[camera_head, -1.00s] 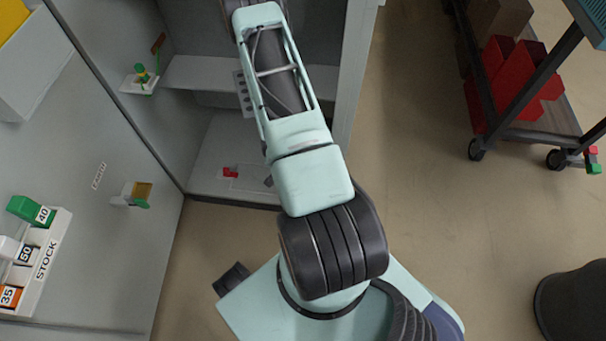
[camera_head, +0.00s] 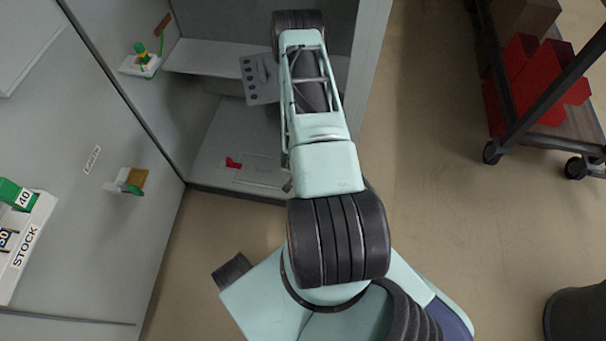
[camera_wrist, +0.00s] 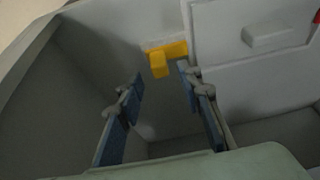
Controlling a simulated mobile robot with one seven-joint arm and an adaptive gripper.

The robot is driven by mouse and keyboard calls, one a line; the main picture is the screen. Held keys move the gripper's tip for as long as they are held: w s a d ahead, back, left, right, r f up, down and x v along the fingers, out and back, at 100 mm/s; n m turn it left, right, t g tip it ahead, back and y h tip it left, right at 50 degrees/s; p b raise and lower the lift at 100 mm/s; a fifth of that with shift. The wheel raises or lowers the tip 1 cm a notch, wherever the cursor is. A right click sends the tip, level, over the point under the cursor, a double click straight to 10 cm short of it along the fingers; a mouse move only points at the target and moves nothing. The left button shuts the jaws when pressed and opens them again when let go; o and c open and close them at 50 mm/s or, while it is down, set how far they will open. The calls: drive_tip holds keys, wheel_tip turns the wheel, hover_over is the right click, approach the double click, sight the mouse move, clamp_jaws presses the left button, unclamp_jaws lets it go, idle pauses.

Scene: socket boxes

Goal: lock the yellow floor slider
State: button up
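The yellow slider (camera_wrist: 167,57) shows in the wrist view as an angled yellow piece on a pale strip, beyond my fingertips. My gripper (camera_wrist: 160,76) is open, with its two blue-padded fingers spread apart and nothing between them. The slider looks a little past the tips, closer in line with the right finger; I cannot tell whether that finger touches it. In the head view my arm reaches into the grey cabinet (camera_head: 205,130), and my gripper and the yellow slider are not visible there.
A red handle (camera_head: 233,162) lies on the cabinet floor, left of my arm. A grey panel with dark holes (camera_head: 258,80) is beside the arm. A pale block with a knob (camera_wrist: 268,35) stands right of the slider. The cabinet's right wall (camera_head: 368,70) is close. A trolley (camera_head: 545,140) stands farther right.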

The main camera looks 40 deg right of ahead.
drive_tip(key=shift+b+x, duration=0.55)
drive_tip(key=shift+x, duration=1.35)
clamp_jaws()
